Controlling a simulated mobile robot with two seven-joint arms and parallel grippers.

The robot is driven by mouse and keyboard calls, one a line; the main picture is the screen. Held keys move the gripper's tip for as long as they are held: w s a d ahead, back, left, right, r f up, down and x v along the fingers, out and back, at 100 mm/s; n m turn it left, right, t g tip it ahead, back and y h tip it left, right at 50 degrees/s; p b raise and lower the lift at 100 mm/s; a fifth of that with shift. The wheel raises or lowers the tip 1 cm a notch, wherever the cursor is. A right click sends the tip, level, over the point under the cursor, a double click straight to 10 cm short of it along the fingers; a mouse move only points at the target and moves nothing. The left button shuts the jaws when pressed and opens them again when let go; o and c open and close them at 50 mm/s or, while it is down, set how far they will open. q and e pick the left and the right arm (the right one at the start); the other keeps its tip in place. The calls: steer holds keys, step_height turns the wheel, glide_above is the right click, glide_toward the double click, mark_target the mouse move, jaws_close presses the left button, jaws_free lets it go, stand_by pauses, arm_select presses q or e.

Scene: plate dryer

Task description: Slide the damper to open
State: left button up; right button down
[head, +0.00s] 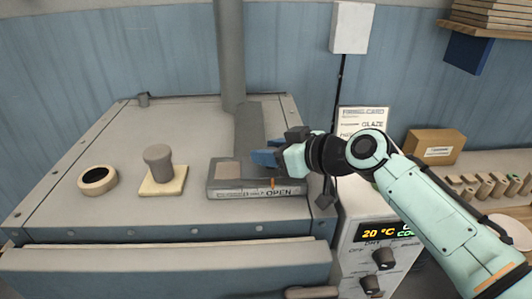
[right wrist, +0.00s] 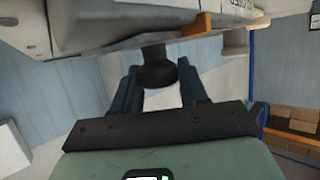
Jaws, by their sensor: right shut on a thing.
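The damper (head: 228,171) is a low grey slide unit at the foot of the flue pipe (head: 231,60) on top of the dryer. Its front scale strip (head: 256,193) reads HALF and OPEN on the right part; the left word is too small to read. An orange pointer (head: 273,183) stands between HALF and OPEN, close to the O. My right gripper (head: 265,157) reaches in from the right over the damper. In the right wrist view its blue fingers flank a dark round knob (right wrist: 157,72), and the gripper is shut on it. In the head view the gripper hides the knob.
On the dryer top (head: 110,140), a tape roll (head: 98,180) and a stamp-like knob on a wooden block (head: 163,187) stand left of the damper. A control box (head: 365,255) showing 20 °C stands right, below my arm. A cardboard box (head: 434,146) is farther right.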

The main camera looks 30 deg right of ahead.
steer(key=c, duration=0.7)
jaws_free()
steer(key=shift+s+d, duration=0.1)
steer(key=shift+d, duration=0.2)
steer(key=shift+o, duration=0.2)
steer(key=v, duration=1.3)
steer(key=shift+s+b, duration=0.25)
steer(key=shift+b, duration=0.1)
